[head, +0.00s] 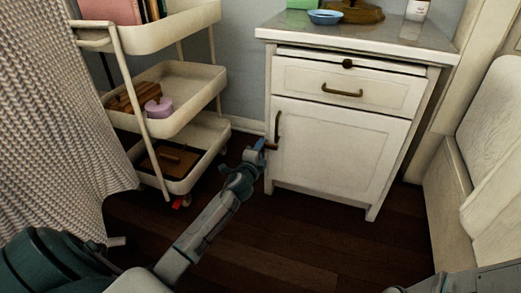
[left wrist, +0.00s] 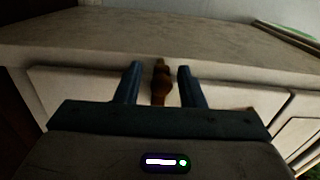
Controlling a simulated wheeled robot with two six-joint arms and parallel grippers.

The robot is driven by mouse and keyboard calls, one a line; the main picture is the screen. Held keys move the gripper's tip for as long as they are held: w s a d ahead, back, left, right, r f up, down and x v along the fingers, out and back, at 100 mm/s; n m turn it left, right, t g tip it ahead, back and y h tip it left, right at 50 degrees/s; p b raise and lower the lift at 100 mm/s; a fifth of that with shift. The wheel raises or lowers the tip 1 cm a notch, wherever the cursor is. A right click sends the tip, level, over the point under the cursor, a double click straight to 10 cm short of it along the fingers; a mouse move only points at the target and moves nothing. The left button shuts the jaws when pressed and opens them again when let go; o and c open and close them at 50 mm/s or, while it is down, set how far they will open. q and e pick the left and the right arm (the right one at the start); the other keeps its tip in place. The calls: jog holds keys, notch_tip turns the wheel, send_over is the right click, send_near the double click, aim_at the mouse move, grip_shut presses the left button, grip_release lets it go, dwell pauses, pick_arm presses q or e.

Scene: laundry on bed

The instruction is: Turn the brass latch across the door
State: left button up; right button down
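The white cabinet (head: 345,150) has a door (head: 335,155) with a vertical brass handle (head: 278,126). Just below that handle, at the door's left edge, a small brass latch (head: 271,146) sticks out. My left gripper (head: 262,146) is right at the latch and partly blocks it in the head view. In the left wrist view the two blue fingers (left wrist: 159,84) are apart, with the brass latch (left wrist: 161,80) between them. Gaps show on both sides of it. Only part of my right arm shows at the bottom right; its gripper is out of sight.
A cream trolley (head: 165,100) with several shelves stands left of the cabinet, close to my left arm. A drawer with a brass pull (head: 342,91) is above the door. A blue bowl (head: 325,17) is on the cabinet top. The dark floor (head: 290,240) in front is clear.

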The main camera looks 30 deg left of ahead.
pick_arm(q)
jog(key=p+v, duration=0.2)
jog(key=v, duration=0.8)
jog(key=shift+s, duration=0.4)
